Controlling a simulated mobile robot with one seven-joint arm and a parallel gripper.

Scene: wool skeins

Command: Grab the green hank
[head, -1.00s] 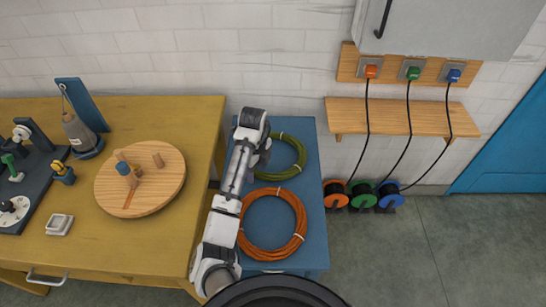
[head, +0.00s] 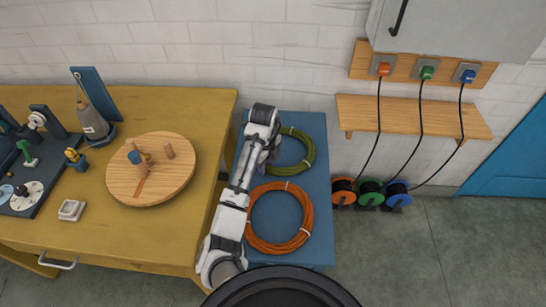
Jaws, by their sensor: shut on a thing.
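The green hank (head: 311,150) is a ring of coiled strand with pale ties. It lies at the back of the blue stand (head: 318,250) in the head view. My arm reaches over the left of the stand, and my gripper (head: 270,154) is at the left side of the green hank, shut on it. My arm hides that side of the hank and the fingertips, so the exact hold is hard to see. I cannot tell whether the hank is lifted.
An orange hank (head: 309,215) lies in front of the green one, close to my arm. A yellow workbench (head: 120,236) with a round wooden board (head: 180,185) stands at left. Several cable spools sit on the floor at right, below a wooden shelf (head: 415,117).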

